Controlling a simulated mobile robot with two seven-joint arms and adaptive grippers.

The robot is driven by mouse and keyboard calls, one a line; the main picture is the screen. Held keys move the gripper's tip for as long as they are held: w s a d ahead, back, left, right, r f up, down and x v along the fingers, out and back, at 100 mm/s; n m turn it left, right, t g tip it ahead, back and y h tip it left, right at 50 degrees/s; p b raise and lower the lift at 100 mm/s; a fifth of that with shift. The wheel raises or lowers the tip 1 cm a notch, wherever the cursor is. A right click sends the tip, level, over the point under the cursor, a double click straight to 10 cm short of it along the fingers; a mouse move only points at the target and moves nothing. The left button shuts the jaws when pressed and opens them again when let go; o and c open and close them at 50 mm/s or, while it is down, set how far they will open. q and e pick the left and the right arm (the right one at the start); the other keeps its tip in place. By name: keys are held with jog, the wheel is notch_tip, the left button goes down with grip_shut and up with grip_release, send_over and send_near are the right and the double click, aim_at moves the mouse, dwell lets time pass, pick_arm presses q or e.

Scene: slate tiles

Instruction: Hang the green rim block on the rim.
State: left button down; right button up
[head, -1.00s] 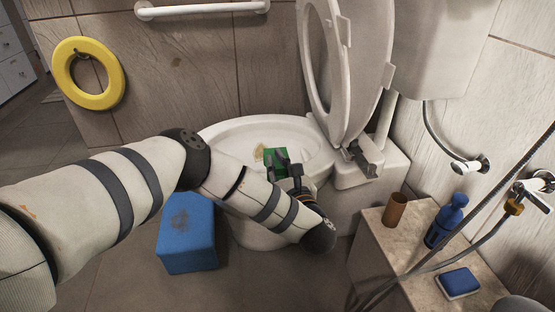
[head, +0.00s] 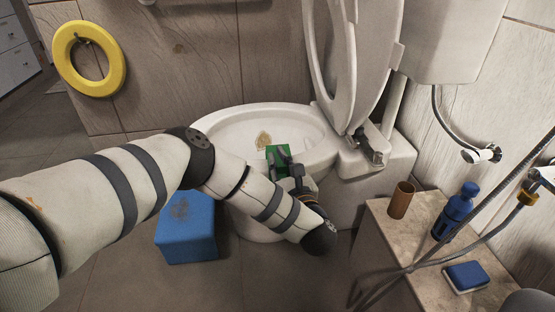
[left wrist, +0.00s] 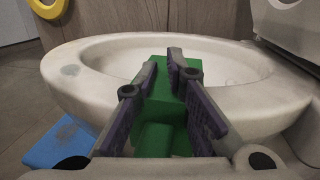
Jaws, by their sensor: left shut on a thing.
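The green rim block (head: 277,152) is at the near right part of the toilet bowl's rim (head: 215,128). My left gripper (head: 284,158) is shut on the green rim block, coming from the near side. In the left wrist view the block (left wrist: 158,122) lies between the two fingers (left wrist: 161,72) and reaches across the rim (left wrist: 85,85) toward the bowl's inside. The fingers hide part of it, and I cannot tell whether it rests on the rim or is just above it. My right gripper is not in view.
A blue box (head: 187,232) is on the floor at left. A ledge (head: 385,222) at right holds a brown cup (head: 401,200), a blue bottle (head: 455,210) and a blue sponge (head: 467,276). A yellow ring (head: 90,58) hangs at left.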

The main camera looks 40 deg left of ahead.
pick_arm(q)
jog(key=c, duration=1.5)
grip_release()
jog(key=shift+s+d+f+h, duration=0.1)
jog(key=shift+s+f+h, duration=0.2)
jog(key=shift+f, duration=0.55)
jog(key=shift+o, duration=0.2)
jog(key=shift+d, duration=0.15)
jog(key=shift+d+f+m, duration=0.1)
jog(key=shift+d+m, duration=0.2)
jog(key=shift+d, duration=0.05)
jog(key=r+v, duration=0.1)
jog(key=v, duration=0.9)
jog(key=shift+s+d+y, duration=0.25)
jog(key=shift+s+y, duration=0.1)
jog(key=shift+y, duration=0.05)
jog(key=shift+r, duration=0.2)
